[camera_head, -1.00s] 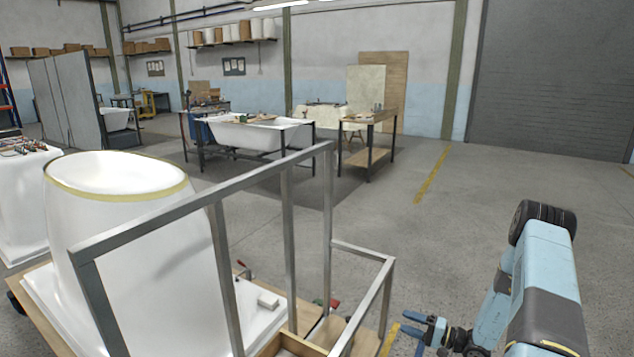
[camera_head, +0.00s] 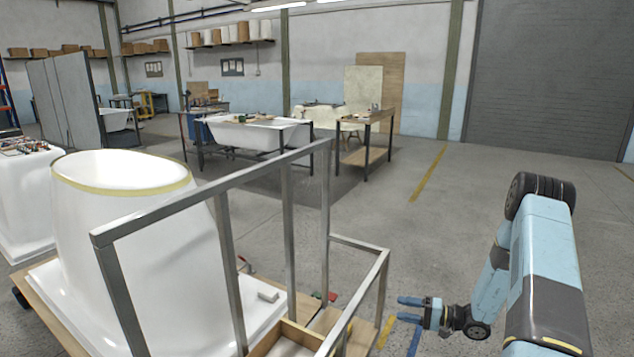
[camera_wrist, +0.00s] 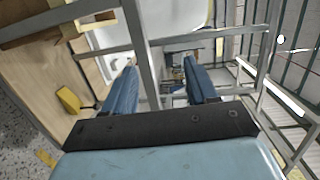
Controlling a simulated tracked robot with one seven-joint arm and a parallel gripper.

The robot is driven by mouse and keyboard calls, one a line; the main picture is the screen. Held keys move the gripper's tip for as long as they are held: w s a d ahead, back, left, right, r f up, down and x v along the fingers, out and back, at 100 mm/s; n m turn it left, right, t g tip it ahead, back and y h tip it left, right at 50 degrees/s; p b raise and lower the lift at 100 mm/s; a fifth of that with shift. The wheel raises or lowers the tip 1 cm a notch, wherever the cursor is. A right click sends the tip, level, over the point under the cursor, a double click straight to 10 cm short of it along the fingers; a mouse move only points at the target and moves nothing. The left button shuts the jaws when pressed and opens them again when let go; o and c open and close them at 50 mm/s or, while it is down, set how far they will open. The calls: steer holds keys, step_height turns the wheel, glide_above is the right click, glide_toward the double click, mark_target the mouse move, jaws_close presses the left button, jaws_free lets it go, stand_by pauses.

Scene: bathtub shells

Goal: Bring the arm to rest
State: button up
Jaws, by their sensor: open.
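My gripper (camera_head: 409,317) is at the lower right of the head view, at the end of my folded light-blue arm. Its two blue fingers are apart and point left, toward the metal frame of the cart. In the wrist view the open fingers (camera_wrist: 160,88) show with nothing between them. Grey metal bars of the cart frame (camera_wrist: 137,40) cross just beyond the fingers. I cannot tell how close they are.
A cart with a grey metal frame (camera_head: 288,215) stands at the left front, carrying a white tub shell (camera_head: 135,250) with a yellowish rim. A workbench (camera_head: 365,119) and a white bathtub (camera_head: 255,134) stand farther back. The floor (camera_head: 430,230) at centre right is open.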

steer(key=s+a+r+n+g+h, duration=0.2)
steer(key=s+a+r+g, duration=0.15)
steer(key=r, duration=0.55)
steer(key=s+a+r+n+g+h, duration=0.15)
steer(key=s+r, duration=0.25)
steer(key=r, duration=0.6)
steer(key=s+a+r+n+g+h, duration=0.2)
steer(key=s+a+r+g+h, duration=0.1)
steer(key=r, duration=0.6)
steer(key=s+d+r+t+h, duration=0.1)
steer(key=s+r+t+h, duration=0.2)
steer(key=s+r, duration=0.6)
steer(key=s+d+r+m+t+h, duration=0.1)
steer(key=s+r+t+h, duration=0.3)
steer(key=s+r, duration=0.5)
steer(key=shift+s+d+h, duration=0.5)
steer(key=shift+s+h, duration=0.75)
steer(key=shift+s, duration=1.55)
